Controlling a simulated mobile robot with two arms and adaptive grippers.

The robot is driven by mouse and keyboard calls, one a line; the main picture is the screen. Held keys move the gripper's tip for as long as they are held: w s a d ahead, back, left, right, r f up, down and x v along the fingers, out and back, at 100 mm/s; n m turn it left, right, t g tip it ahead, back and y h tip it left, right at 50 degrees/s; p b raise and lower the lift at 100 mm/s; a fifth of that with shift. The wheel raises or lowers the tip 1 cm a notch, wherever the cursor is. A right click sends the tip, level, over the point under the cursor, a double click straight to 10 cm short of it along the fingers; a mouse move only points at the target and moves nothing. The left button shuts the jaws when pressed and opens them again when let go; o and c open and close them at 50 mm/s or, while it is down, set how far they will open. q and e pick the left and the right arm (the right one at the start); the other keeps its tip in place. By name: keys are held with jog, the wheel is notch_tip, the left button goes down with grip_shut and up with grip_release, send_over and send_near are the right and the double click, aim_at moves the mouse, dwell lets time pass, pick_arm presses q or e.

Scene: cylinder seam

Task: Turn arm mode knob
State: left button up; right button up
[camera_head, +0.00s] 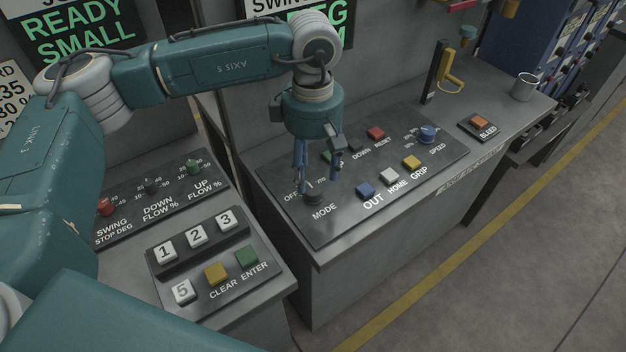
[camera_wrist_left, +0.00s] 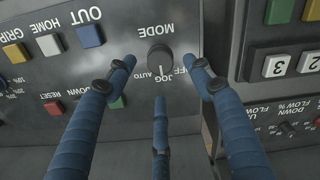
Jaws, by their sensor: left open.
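The arm mode knob (camera_head: 313,198) is a dark round knob above the word MODE, at the near left of the sloped black panel. It also shows in the left wrist view (camera_wrist_left: 160,57), upside down, with its white line toward the JOG label, between OFF and AUTO. My left gripper (camera_head: 316,178) points down over the knob. In the left wrist view its blue fingers (camera_wrist_left: 161,82) are spread open around the knob's position, with visible space between them and the knob. Contact cannot be made out. My right gripper is in neither view.
Near the knob are a blue OUT button (camera_head: 366,190), a white HOME button (camera_head: 389,176), a yellow GRIP button (camera_head: 411,162) and a red RESET button (camera_head: 375,133). A keypad panel (camera_head: 208,283) lies to the left. A mug (camera_head: 524,87) stands at the far right.

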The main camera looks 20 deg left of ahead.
aim_at(313, 189)
pick_arm(q)
notch_tip(313, 189, up, 7)
dwell(0.3)
dwell(0.4)
